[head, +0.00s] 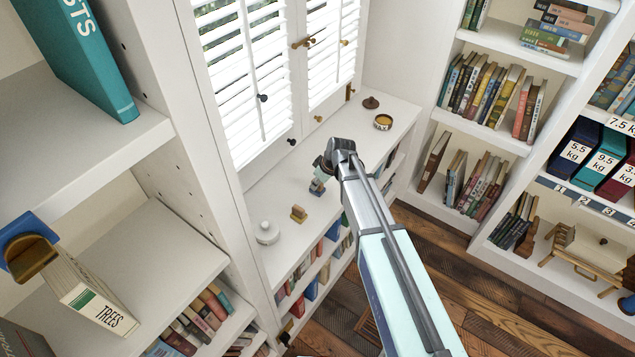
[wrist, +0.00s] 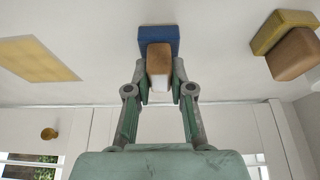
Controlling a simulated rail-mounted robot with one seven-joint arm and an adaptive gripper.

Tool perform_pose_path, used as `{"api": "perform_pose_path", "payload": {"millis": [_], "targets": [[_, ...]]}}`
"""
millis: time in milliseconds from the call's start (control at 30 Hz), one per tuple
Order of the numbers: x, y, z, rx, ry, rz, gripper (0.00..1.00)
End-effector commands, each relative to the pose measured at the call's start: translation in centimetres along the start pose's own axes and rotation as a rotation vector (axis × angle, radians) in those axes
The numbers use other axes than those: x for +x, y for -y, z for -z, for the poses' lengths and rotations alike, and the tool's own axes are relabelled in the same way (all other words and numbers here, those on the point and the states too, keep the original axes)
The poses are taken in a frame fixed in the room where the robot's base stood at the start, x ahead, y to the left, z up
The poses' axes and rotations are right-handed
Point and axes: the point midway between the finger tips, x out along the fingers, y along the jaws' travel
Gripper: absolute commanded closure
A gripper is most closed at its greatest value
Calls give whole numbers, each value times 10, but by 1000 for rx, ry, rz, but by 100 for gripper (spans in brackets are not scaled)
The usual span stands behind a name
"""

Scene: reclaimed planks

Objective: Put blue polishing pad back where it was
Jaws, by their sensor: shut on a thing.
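The blue polishing pad (wrist: 158,36) has a blue block and a tan-brown handle, pale at its near end. My gripper (wrist: 159,85) is shut on the handle, one finger on each side. In the head view, the pad (head: 316,188) is small and partly covered by my gripper (head: 321,176), over the white counter below the window. Whether the pad touches the counter I cannot tell. A yellow pad with a brown handle (wrist: 288,45) stands apart at the right in the wrist view. It also shows in the head view (head: 298,213), left of my gripper.
A flat yellowish square (wrist: 36,57) shows on the white surface in the wrist view. The shuttered window (head: 250,80) borders the counter; bookshelves stand on both sides.

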Motion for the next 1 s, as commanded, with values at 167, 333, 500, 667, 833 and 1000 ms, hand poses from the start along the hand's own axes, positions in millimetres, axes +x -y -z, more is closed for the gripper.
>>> {"api": "perform_pose_path", "payload": {"millis": [167,333,500,667,833,1000], "targets": [[2,0,-1,0,0,0,53],[2,0,-1,0,0,0,53],[0,0,0,0,0,0,53],[-11,0,0,0,-1,-2,53],[-38,1,-1,0,-2,-2,53],[-70,0,-1,0,-2,-2,53]]}}
